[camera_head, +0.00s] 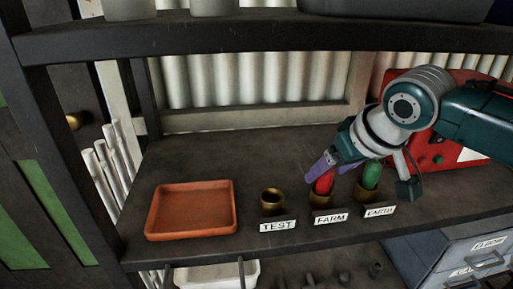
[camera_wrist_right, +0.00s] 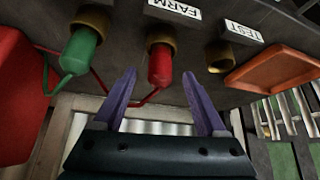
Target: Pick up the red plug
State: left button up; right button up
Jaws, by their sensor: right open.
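The red plug (camera_head: 323,183) stands in the brass socket (camera_head: 320,197) behind the FARM label (camera_head: 331,217). It also shows in the right wrist view (camera_wrist_right: 159,66), with a red cord running from it. My right gripper (camera_head: 318,170) has purple fingers and is right by the red plug. In the right wrist view the open fingers (camera_wrist_right: 163,88) point toward the plug, which appears between their tips, with nothing gripped. Whether a finger touches it I cannot tell. My left gripper is in neither view.
A green plug (camera_head: 371,175) sits in the EARTH-side socket, close right of the red plug. An empty brass socket (camera_head: 272,197) stands behind the TEST label (camera_head: 277,225). An orange tray (camera_head: 191,184) lies left. A red box (camera_head: 452,150) stands behind my right arm. An upper shelf (camera_head: 230,35) hangs above.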

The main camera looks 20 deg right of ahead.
jog(key=shift+w+f, duration=0.25)
jog(key=shift+f, duration=0.2)
grip_shut()
dwell(0.3)
